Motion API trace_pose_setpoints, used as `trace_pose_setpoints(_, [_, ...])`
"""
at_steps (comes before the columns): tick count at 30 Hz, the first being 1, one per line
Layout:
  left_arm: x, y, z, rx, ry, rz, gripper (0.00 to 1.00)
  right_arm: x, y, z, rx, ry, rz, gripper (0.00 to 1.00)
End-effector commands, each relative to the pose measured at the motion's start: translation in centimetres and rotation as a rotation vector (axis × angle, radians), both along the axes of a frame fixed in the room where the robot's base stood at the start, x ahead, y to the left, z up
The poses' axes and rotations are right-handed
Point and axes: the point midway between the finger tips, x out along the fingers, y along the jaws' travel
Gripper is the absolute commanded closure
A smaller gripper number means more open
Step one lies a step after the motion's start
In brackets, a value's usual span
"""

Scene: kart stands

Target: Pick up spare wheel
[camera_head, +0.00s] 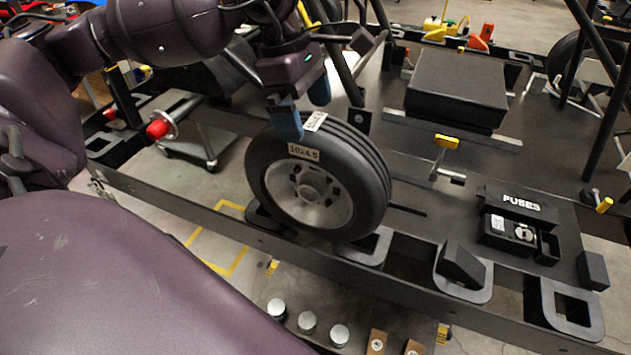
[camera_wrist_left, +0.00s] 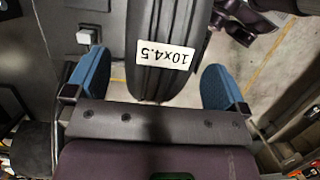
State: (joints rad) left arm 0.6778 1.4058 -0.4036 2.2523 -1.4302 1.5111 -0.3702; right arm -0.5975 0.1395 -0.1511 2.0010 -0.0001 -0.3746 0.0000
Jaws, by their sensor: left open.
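The spare wheel (camera_head: 312,188) is a black tyre on a grey rim with a white "10x4.5" label. It stands upright in a slot at the near edge of the black kart stand. My left gripper (camera_head: 304,109) is open above the wheel, its blue fingers pointing down at the tyre top. In the left wrist view the tyre (camera_wrist_left: 157,82) lies between the two spread blue fingers, with gaps on both sides. A purple and black part of mine shows at the top right there, perhaps my right gripper (camera_wrist_left: 236,20); its jaws are unclear.
Empty slots (camera_head: 568,305) line the stand's near edge right of the wheel. A black box (camera_head: 457,88), a fuse box (camera_head: 517,222) and yellow-handled parts (camera_head: 446,141) are on the stand. A red-ended axle (camera_head: 158,129) projects left. Black posts rise behind the wheel.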

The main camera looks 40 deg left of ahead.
Motion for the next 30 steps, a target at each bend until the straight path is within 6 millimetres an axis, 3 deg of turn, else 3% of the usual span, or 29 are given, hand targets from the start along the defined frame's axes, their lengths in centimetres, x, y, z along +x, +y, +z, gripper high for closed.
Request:
trace_pose_setpoints(13, [0.2,-2.0,-4.4,-0.001,0.001,0.0,0.0,-0.2,-0.3,0.0,-0.006,0.002,0.002,0.22])
trace_pose_setpoints(23, [0.3,-2.1,-4.8,-0.001,-0.002,0.001,0.0,0.0,-0.2,0.1,-0.006,0.0,0.003,0.22])
trace_pose_setpoints(30, [0.3,-2.1,-4.8,-0.001,-0.002,0.001,0.37,0.3,-0.2,0.2,-0.005,-0.007,0.004,0.22])
